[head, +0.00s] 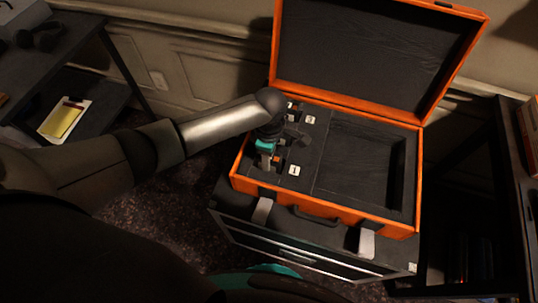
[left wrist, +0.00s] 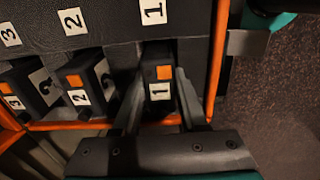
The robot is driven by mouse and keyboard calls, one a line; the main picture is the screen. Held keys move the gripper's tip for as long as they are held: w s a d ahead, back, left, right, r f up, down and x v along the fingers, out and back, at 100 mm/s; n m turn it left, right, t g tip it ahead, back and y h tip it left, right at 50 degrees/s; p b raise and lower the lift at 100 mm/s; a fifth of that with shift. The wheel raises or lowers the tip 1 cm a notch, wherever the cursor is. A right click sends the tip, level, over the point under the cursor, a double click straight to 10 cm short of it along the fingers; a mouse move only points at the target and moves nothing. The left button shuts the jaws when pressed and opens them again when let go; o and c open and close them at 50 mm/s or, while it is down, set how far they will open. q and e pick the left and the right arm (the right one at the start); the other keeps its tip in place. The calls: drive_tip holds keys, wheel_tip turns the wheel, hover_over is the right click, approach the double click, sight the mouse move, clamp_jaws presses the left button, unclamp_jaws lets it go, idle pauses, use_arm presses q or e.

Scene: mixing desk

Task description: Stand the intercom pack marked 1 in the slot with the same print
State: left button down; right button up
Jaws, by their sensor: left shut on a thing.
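My left gripper (head: 266,150) is at the left side of the open orange case. In the left wrist view its two fingers (left wrist: 160,78) are shut on a black intercom pack (left wrist: 160,105) with an orange square and a white label 1. The pack is at the slot beside the printed 1 (left wrist: 153,11), which also shows as a white label (head: 293,170) in the head view. It looks roughly upright and in line with the slot. The fingers hide its sides, and I cannot tell how deep it sits. My right gripper is not in view.
Packs marked 2 (left wrist: 88,76) and 3 (left wrist: 30,88) stand in a row beside it, by their own printed numbers. The case (head: 330,212) has a raised lid (head: 375,45) behind and a wide empty compartment (head: 360,165) to the right. A shelf (head: 98,75) stands far left.

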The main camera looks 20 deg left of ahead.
use_arm(q)
drive_tip(key=shift+s+a+f, duration=0.1)
drive_tip(key=shift+s+f, duration=0.2)
drive_tip(key=shift+f, duration=0.2)
idle(0.3)
drive_tip(key=shift+c, duration=1.8)
unclamp_jaws()
wheel_tip(320, 180, up, 16)
drive_tip(key=w+p, duration=0.1)
drive_tip(key=p, duration=0.4)
drive_tip(key=shift+r+p, duration=0.15)
drive_tip(key=shift+p, duration=0.15)
